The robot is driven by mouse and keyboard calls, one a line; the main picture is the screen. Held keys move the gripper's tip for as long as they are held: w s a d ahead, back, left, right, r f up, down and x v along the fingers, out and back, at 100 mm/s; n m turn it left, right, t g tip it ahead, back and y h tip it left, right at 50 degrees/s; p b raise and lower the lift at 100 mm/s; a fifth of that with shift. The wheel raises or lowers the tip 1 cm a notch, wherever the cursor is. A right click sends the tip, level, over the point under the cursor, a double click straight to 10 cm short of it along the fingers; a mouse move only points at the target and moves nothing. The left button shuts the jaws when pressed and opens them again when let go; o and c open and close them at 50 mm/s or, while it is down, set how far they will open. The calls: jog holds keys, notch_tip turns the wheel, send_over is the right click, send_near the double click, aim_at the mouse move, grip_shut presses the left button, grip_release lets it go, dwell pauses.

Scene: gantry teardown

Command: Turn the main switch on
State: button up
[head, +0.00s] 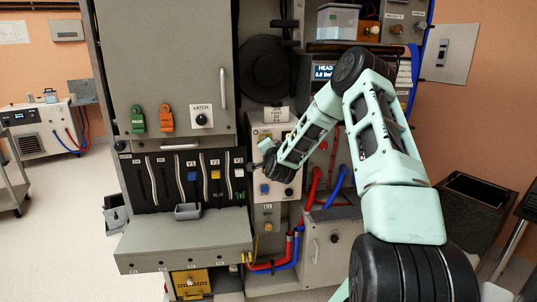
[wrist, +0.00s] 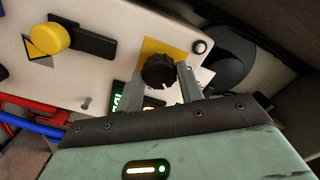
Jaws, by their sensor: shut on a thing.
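In the wrist view a round black ribbed knob (wrist: 158,70), seemingly the main switch, sits on a yellow plate (wrist: 150,46) on a pale panel (wrist: 105,68). My gripper (wrist: 158,78) is shut on this knob, with one finger on each side of it. A green-lit display (wrist: 117,101) shows partly behind the fingers. No readable mark shows the knob's setting. In the head view my gripper (head: 263,166) is at the front of the pale control panel (head: 265,135). The arm and gripper hide the knob there.
A yellow round knob (wrist: 48,38) on a black bar and a small metal toggle (wrist: 86,103) share the panel. Red and blue hoses (head: 292,250) run below it. A latch knob (head: 201,120) and coloured tags are on the cabinet to the left.

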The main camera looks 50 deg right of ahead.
jog(key=shift+f+m+b, duration=0.15)
jog(key=shift+m+b, duration=3.55)
jog(key=shift+m, duration=1)
jog(key=o, duration=1)
jog(key=shift+s+d, duration=0.1)
jog(key=b+v, duration=0.2)
jog(key=v, duration=1.5)
jog(key=shift+s+a+b, duration=0.15)
jog(key=shift+a+b, duration=0.05)
jog(key=shift+b, duration=0.15)
